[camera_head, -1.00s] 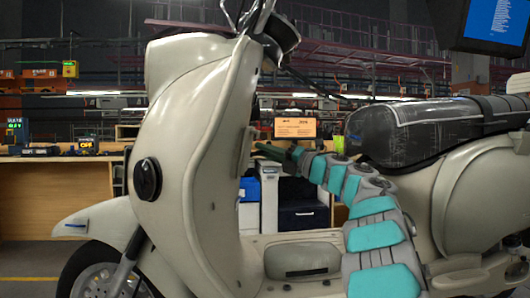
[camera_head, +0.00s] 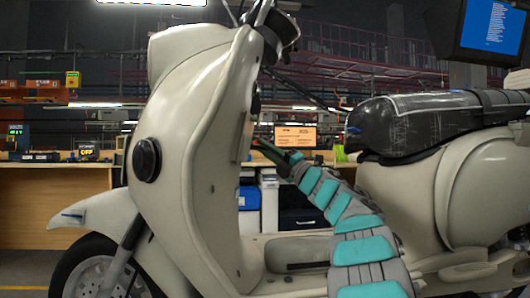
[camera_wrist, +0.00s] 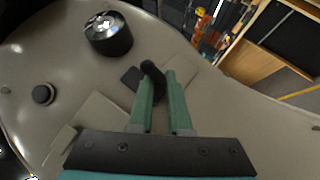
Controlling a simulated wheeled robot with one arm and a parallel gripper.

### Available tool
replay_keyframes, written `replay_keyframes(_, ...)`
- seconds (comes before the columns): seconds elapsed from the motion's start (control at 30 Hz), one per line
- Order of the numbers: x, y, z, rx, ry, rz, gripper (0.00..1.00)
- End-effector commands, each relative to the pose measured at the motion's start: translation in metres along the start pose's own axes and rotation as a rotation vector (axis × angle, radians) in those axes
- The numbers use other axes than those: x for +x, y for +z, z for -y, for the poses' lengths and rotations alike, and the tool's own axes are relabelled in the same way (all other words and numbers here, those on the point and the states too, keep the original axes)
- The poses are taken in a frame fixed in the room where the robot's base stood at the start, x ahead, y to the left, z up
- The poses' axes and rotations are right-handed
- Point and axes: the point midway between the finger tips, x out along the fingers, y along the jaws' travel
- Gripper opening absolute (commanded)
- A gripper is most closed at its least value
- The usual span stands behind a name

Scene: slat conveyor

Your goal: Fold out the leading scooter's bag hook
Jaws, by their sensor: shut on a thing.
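The leading scooter (camera_head: 195,150) is cream-coloured and stands side-on, its front to the left. Its bag hook (camera_wrist: 151,70) is a small black piece with a rounded end beside a dark base plate on the inner leg shield, in the wrist view. My gripper (camera_wrist: 161,86) has its two green fingers around the hook, shut on it, with the rounded end showing at the tips. In the head view my gripper (camera_head: 264,147) reaches up and left to the back of the leg shield, where the hook is hidden or too small to make out.
A round black lock with a silver face (camera_wrist: 108,34) and a black knob (camera_wrist: 43,94) stick out near the hook. The black seat (camera_head: 430,122) lies right of my arm, the footboard (camera_head: 300,245) below. A wooden bench (camera_head: 60,205) stands behind.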

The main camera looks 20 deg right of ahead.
Motion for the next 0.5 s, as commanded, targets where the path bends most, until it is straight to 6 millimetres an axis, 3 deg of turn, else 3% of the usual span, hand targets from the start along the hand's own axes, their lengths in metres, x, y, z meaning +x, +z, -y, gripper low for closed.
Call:
replay_keyframes(0.07,-0.0019,0.0037,0.0012,0.002,-0.002,0.008,0.00)
replay_keyframes(0.1,-0.0020,0.0039,0.0013,0.002,-0.002,0.008,0.17)
replay_keyframes(0.33,-0.0021,0.0040,0.0006,0.001,-0.002,0.008,0.43)
replay_keyframes(0.5,-0.0017,0.0032,0.0003,0.000,-0.001,0.006,0.45)
